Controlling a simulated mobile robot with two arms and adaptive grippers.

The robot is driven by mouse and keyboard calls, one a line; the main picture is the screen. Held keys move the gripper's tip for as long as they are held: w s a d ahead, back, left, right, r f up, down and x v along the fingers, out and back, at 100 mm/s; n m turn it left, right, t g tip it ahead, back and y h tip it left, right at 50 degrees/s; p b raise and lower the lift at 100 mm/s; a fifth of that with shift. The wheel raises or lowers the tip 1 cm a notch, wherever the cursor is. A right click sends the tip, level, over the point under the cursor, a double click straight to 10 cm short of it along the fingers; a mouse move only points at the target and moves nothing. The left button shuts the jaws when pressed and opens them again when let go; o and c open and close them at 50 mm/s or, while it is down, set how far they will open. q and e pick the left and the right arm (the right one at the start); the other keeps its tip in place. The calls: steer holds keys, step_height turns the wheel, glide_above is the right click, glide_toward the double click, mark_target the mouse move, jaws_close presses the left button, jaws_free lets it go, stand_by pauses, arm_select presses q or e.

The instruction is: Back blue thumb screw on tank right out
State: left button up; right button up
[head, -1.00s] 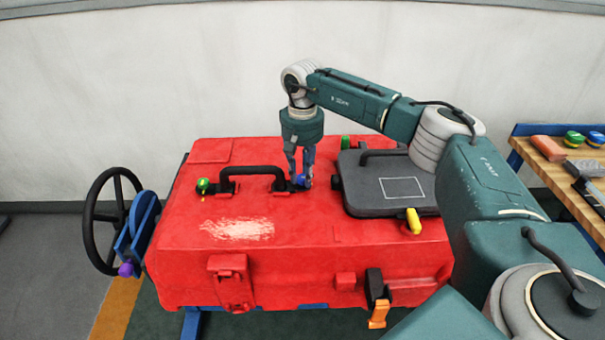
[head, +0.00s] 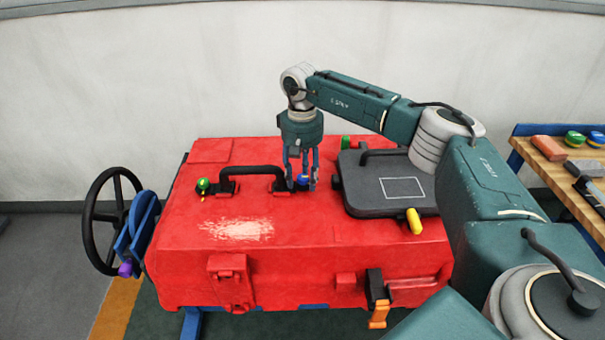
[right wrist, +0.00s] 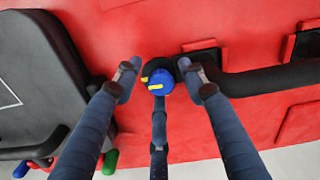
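The blue thumb screw (head: 303,178) is at the right end of the black carry handle (head: 252,171) on top of the red tank (head: 310,235). My right gripper (head: 301,186) points down over it with fingers spread. In the right wrist view the blue screw (right wrist: 162,83), with yellow marks, sits between the fingers; a gap shows to the left finger, while contact with the right and lower fingers cannot be told. A green thumb screw (head: 203,185) is at the handle's left end. My left gripper is out of view.
A dark grey lid (head: 390,186) with a yellow knob (head: 414,221) lies right of the screw. A green knob (head: 345,142) stands behind. A black handwheel (head: 100,222) is on the left, a wooden bench (head: 562,180) on the right.

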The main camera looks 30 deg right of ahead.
mark_target(302, 177)
steer(key=shift+w+d+r, duration=0.1)
steer(key=shift+w+r, duration=0.05)
steer(key=shift+r, duration=0.25)
step_height(302, 177, up, 11)
steer(key=shift+r, duration=0.15)
stand_by(0.6)
